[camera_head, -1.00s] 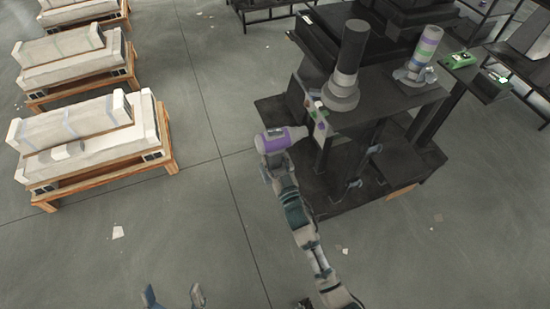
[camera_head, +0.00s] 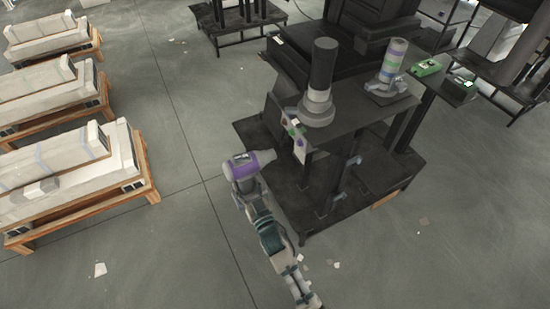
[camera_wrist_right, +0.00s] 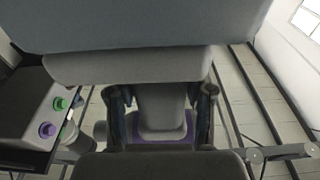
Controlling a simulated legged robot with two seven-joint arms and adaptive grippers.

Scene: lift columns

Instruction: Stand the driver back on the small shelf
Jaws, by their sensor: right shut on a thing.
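The driver (camera_head: 256,160), purple with pale grey ends, lies roughly level in my right gripper (camera_head: 240,172), in the air left of the dark workstation. In the right wrist view, the two fingers of my right gripper (camera_wrist_right: 161,112) stand either side of a grey part of the driver (camera_wrist_right: 160,108), with purple behind it. A dark raised shelf top (camera_head: 350,117) is to the right of the driver, apart from it; I cannot tell whether it is the small shelf. My left gripper is out of view.
A black-and-grey cylinder (camera_head: 322,75) and a striped cylinder (camera_head: 394,60) stand on the dark top. A panel (camera_head: 297,143) with green and purple buttons faces the driver; its buttons also show in the right wrist view (camera_wrist_right: 47,130). Pallets with pale blocks (camera_head: 70,170) stand left. Floor between is clear.

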